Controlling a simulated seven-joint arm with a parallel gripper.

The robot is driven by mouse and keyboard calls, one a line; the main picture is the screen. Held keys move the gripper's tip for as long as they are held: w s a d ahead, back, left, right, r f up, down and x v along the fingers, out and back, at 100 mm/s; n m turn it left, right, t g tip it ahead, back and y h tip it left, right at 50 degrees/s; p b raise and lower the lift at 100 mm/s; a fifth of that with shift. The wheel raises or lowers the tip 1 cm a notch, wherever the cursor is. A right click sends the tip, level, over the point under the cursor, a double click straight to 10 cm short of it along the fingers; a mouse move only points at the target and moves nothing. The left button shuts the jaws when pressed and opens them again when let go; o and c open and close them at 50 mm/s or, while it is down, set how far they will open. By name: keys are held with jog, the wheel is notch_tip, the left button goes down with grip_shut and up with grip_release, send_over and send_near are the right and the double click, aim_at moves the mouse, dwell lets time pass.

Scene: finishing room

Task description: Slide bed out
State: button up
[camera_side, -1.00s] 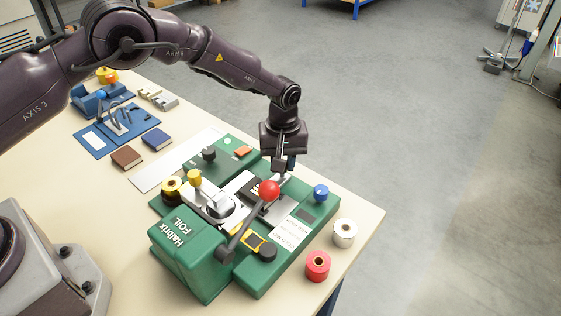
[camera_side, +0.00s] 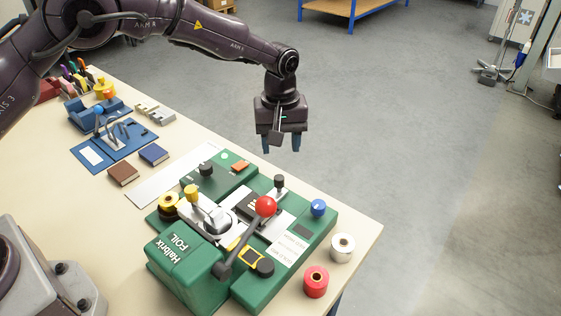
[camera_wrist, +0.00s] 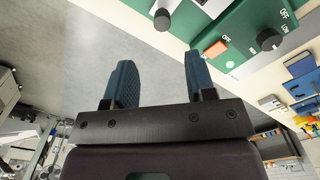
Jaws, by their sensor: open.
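The green Halbrix foil press (camera_side: 190,272) stands on the table in the side view. Its pale bed (camera_side: 262,222) carries a dark block (camera_side: 250,203) and lies in the middle of the press, partly behind the red-ball lever (camera_side: 265,206). A black knob (camera_side: 279,181) stands upright at the bed's far end. My gripper (camera_side: 281,147) is above and beyond this knob, apart from it, fingers pointing down, open and empty. The wrist view shows both blue fingers (camera_wrist: 160,78) spread with nothing between them. A black knob (camera_wrist: 162,19) is at its top edge.
A blue knob (camera_side: 318,207), a white roll (camera_side: 343,247) and a red roll (camera_side: 316,281) are at the right. An orange switch (camera_side: 240,166) is on the green housing. Small books (camera_side: 154,154) lie left. Open floor is beyond the table edge.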

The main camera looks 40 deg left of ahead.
notch_tip(320, 180, up, 4)
jog(key=shift+f, duration=0.1)
dwell(0.4)
jog(key=s+a+r+m+t, duration=0.2)
jog(key=s+r, duration=0.4)
jog(key=s, duration=0.4)
jog(key=s+a+r+m+t, duration=0.1)
jog(key=s+a+r+m, duration=0.3)
jog(key=s, duration=0.7)
jog(key=s+a+r+m+t, duration=0.2)
jog(key=s+a+r, duration=0.4)
jog(key=s, duration=0.5)
jog(key=shift+r+m+t, duration=0.3)
jog(key=shift+r+m, duration=0.2)
jog(key=shift+r, duration=0.45)
